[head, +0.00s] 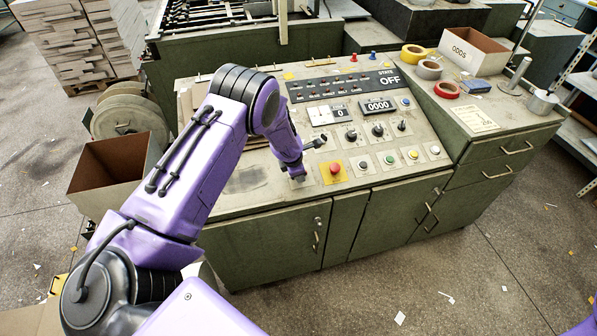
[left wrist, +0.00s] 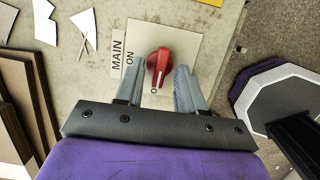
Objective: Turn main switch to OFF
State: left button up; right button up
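The red main switch (left wrist: 160,64) sits on a cream plate (left wrist: 188,38) in the left wrist view. The plate has the words MAIN and ON at its left and an O mark below the knob. The knob's handle lies nearly along the picture's vertical, slightly tilted. My left gripper (left wrist: 160,76) is open, its two fingers on either side of the knob, with a gap visible on both sides. In the head view my left gripper (head: 298,174) is low over the console's front left part and hides the switch. My right gripper is not in view.
A red button on a yellow plate (head: 335,170) is just right of the left gripper. Selector knobs and small buttons fill the console (head: 250,200). A display panel (head: 340,85) reads STATE OFF. Tape rolls (head: 413,54) and an ODDS box (head: 470,50) stand at the right.

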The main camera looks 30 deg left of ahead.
pick_arm(q)
jog(key=shift+d+r, duration=0.1)
jog(key=b+v, duration=0.1)
jog(key=v, duration=0.9)
jog(key=shift+r+b, duration=0.15)
jog(key=shift+b, duration=0.15)
jog(key=shift+s, duration=0.1)
